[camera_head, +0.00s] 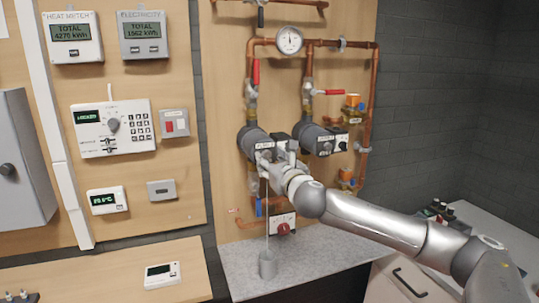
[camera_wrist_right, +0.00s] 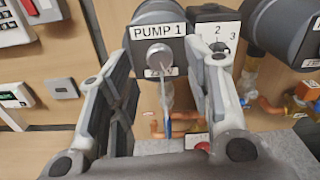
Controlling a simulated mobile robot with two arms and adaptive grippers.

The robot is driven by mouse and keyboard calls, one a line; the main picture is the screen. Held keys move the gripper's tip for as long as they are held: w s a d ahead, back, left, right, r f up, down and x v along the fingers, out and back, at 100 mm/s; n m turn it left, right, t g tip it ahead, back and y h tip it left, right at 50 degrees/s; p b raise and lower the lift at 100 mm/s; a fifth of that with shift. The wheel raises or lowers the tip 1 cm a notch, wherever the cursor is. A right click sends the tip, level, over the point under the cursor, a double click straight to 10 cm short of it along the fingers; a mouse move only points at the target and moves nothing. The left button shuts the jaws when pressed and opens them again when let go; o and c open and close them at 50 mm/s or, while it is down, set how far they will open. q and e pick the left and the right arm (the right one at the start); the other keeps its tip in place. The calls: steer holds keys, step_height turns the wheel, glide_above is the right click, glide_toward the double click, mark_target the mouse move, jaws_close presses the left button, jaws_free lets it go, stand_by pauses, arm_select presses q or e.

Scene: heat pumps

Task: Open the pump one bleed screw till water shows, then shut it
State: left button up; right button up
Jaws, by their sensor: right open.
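Pump 1 (camera_head: 253,140) is a dark grey unit on the wooden board. In the right wrist view its "PUMP 1" label (camera_wrist_right: 158,31) is readable, with the round silver bleed screw (camera_wrist_right: 159,55) below it. My right gripper (camera_wrist_right: 168,68) is open, with one finger on each side of the screw and visible gaps to it. In the head view the right gripper (camera_head: 270,160) covers the screw. My left gripper is not in view.
A second pump (camera_head: 313,138) sits close to the right. Copper pipes (camera_head: 373,100), red-handled valves (camera_head: 256,72) and a gauge (camera_head: 290,40) surround the pumps. A red knob (camera_head: 283,228) is below.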

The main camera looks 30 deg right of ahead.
mark_target(267, 155)
steer(key=shift+x, duration=1.05)
steer(key=shift+c, duration=0.5)
jaws_close()
